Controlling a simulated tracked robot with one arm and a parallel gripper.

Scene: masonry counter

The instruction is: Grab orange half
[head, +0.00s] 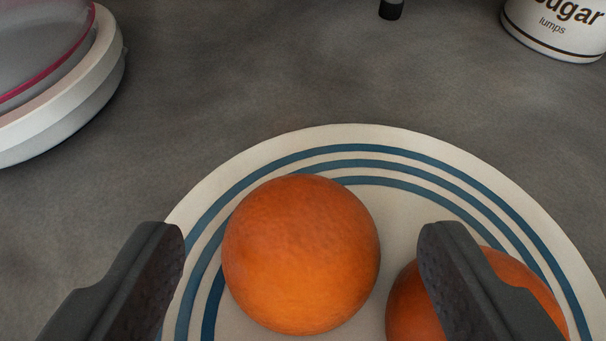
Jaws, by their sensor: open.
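A round orange (300,255) sits on a cream plate with blue rings (400,140). Its rounded peel side shows; no cut face is visible, so I cannot tell whether it is a half. A second orange piece (520,280) lies on the plate at the lower right, partly hidden behind my right finger. My gripper (301,232) is open, with one dark finger on each side of the first orange in the picture. Gaps show between it and both fingers. I cannot tell whether the fingertips are level with it or above it.
A white round-based object with a clear, red-edged top (75,95) stands at the upper left. A white sugar lumps jar (555,30) stands at the upper right. A small black post (391,9) shows at the top. The grey counter (260,80) between them is clear.

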